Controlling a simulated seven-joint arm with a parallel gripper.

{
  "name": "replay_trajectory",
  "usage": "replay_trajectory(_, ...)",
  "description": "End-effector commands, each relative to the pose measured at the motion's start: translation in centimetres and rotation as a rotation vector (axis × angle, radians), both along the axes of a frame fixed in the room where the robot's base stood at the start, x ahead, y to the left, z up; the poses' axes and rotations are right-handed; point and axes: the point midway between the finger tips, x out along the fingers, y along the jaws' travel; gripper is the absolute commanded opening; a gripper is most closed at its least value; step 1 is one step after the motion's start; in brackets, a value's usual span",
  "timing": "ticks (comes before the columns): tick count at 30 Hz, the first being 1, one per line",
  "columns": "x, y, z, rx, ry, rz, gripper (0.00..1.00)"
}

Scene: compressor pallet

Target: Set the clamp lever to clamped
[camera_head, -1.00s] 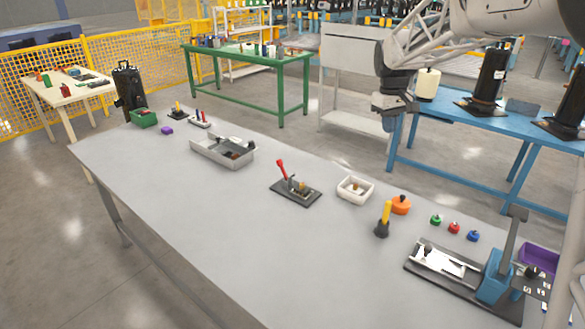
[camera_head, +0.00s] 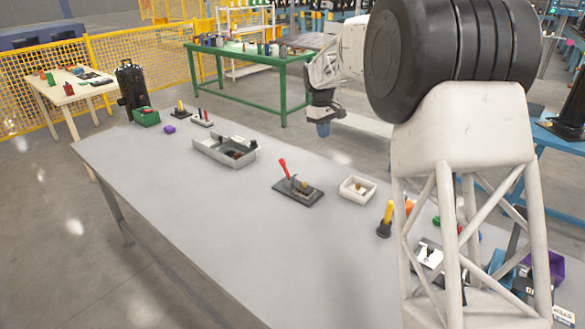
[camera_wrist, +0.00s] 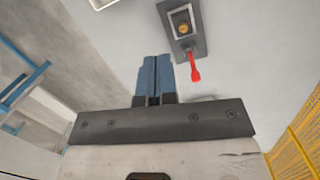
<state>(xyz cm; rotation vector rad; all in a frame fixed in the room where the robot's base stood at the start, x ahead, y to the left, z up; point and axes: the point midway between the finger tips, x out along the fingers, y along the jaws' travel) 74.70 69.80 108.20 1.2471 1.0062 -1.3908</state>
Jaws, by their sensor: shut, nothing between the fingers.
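The clamp (camera_head: 299,191) sits on its dark base plate in the middle of the grey table. Its red lever (camera_head: 285,168) stands up, tilted toward the upper left in the head view. In the wrist view the clamp base (camera_wrist: 182,24) is at the top, and the red lever (camera_wrist: 195,70) points down the picture. My gripper (camera_head: 323,130) is in the air beyond the table's far edge, above and apart from the clamp. Its blue fingers (camera_wrist: 154,78) are shut together and empty, left of the lever in the wrist view.
A white box (camera_head: 357,190) stands right of the clamp, with a yellow-handled tool (camera_head: 386,218) further right. A grey tray (camera_head: 223,149) lies to the left. The front of the table (camera_head: 210,215) is clear. My arm hides much of the right end.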

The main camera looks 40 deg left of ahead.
Motion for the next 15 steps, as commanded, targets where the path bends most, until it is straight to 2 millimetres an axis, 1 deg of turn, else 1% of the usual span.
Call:
replay_trajectory(1, -0.2, 1.3, -0.8, -0.004, 0.003, 0.017, 0.0)
replay_trajectory(9, -1.4, 7.3, -4.2, -0.024, 0.019, 0.102, 0.0)
replay_trajectory(12, -1.9, 9.2, -5.2, -0.029, 0.023, 0.129, 0.0)
replay_trajectory(15, -2.3, 10.6, -6.2, -0.034, 0.026, 0.152, 0.0)
